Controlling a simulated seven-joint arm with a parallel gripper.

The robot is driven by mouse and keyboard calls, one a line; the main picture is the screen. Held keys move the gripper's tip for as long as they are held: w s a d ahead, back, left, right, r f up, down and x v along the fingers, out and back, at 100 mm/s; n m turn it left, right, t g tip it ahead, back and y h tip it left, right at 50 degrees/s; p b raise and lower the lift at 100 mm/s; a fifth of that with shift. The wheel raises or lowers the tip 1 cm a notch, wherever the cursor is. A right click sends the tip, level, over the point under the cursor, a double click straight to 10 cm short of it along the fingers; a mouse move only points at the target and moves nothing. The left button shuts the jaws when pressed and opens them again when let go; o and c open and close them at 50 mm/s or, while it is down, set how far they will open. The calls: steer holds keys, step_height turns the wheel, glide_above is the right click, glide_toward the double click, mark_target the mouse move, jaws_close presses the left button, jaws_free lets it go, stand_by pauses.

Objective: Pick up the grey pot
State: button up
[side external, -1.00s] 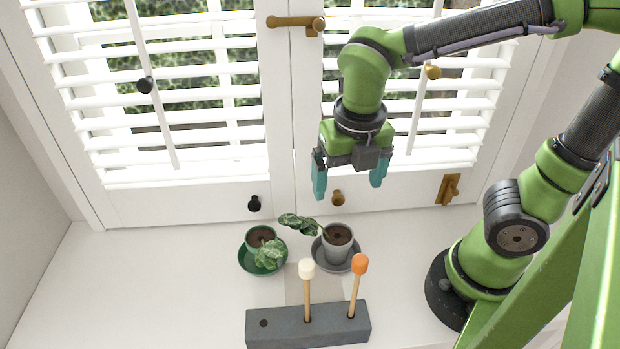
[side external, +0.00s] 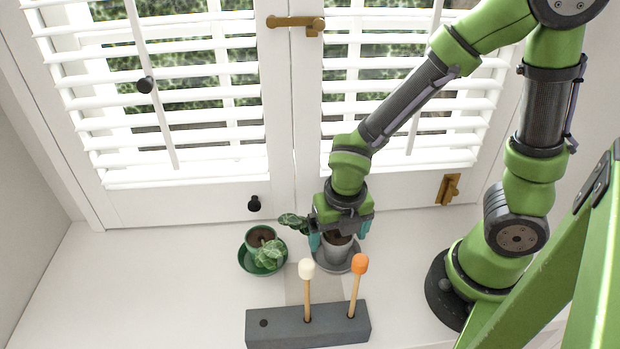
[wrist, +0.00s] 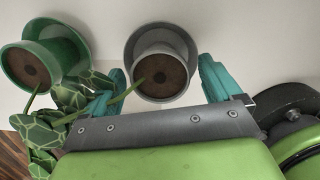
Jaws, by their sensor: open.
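The grey pot (side external: 337,248) holds dark soil and a leafy plant that leans out to the left. It stands on a grey saucer (side external: 351,265) on the white sill. The pot also shows in the wrist view (wrist: 163,88). My gripper (side external: 339,240) is open and low over the pot, with one teal finger on each side of it. In the wrist view my gripper (wrist: 165,85) has the pot between its fingers, with a visible gap at the right finger. The plant's leaves (wrist: 55,115) lie by the left finger, and I cannot tell whether they touch.
A green pot (side external: 262,236) on a green saucer (side external: 250,266) stands close to the left. A grey block (side external: 280,328) with two upright sticks, white-tipped (side external: 307,268) and orange-tipped (side external: 360,264), stands in front. Window shutters (side external: 190,80) rise behind. The far left sill is clear.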

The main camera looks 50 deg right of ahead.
steer(key=shift+f, duration=0.55)
steer(key=c, duration=1.4)
steer(key=shift+r, duration=6.55)
steer(key=shift+c, duration=0.2)
